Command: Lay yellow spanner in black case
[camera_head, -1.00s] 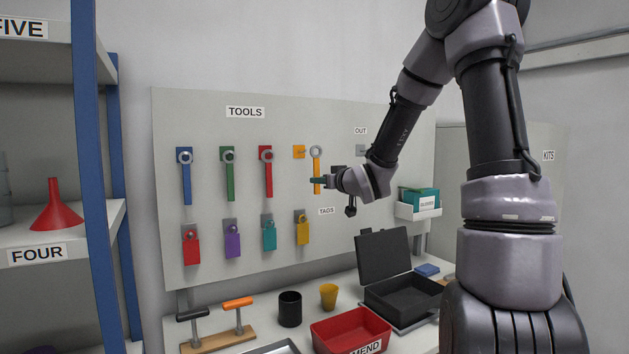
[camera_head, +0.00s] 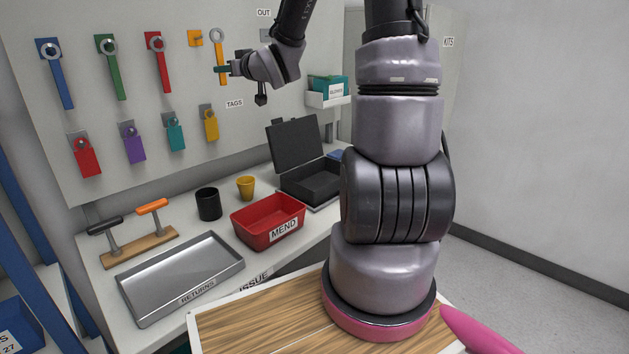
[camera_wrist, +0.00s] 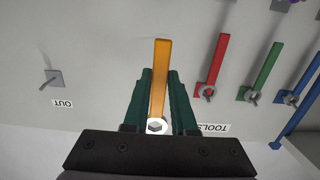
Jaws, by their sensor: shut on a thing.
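The yellow spanner (camera_head: 222,50) hangs upright, ring end up, in front of the tool board, just right of a bare yellow hook plate (camera_head: 195,38). My gripper (camera_head: 222,69) is shut on its shaft. In the wrist view, the spanner (camera_wrist: 161,65) lies between the green fingers of my gripper (camera_wrist: 160,100), with its ring near the palm. The black case (camera_head: 293,145) stands open on the bench below and to the right, lid raised at the back. Its visible inside looks empty; my arm partly covers its right side.
A red MEND bin (camera_head: 268,222), a yellow cup (camera_head: 245,188), a black cup (camera_head: 208,204) and a metal RETURNS tray (camera_head: 180,278) stand on the bench. Blue, green and red spanners and several tags hang on the board. A GLOVES box (camera_head: 328,88) sits above the case.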

